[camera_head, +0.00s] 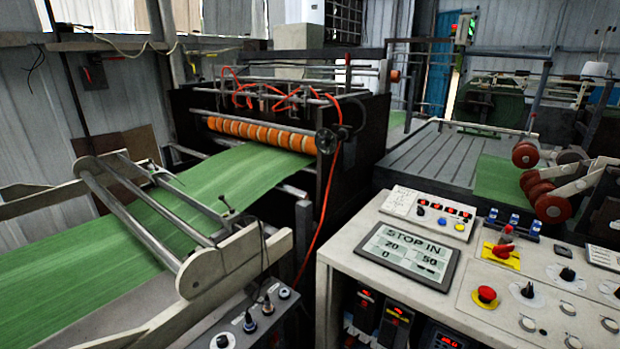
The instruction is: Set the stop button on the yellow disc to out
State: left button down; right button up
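The stop button (486,293) is a red mushroom head on a yellow disc (477,301), set in the pale top of the control desk at the lower right. I cannot tell from its height alone whether it is pressed in or out. A tilted display (411,254) to its left reads "STOP IN", with 20, 50 and 0 below. Neither of my grippers is in view.
Behind the button is a red switch (503,250) on a yellow plate. A black knob (527,291) stands close to its right, with more knobs beyond. A small button panel (428,214) sits behind the display. A machine with green web (130,228) fills the left.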

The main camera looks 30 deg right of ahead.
aim_at(486, 293)
jog(key=z, duration=2.75)
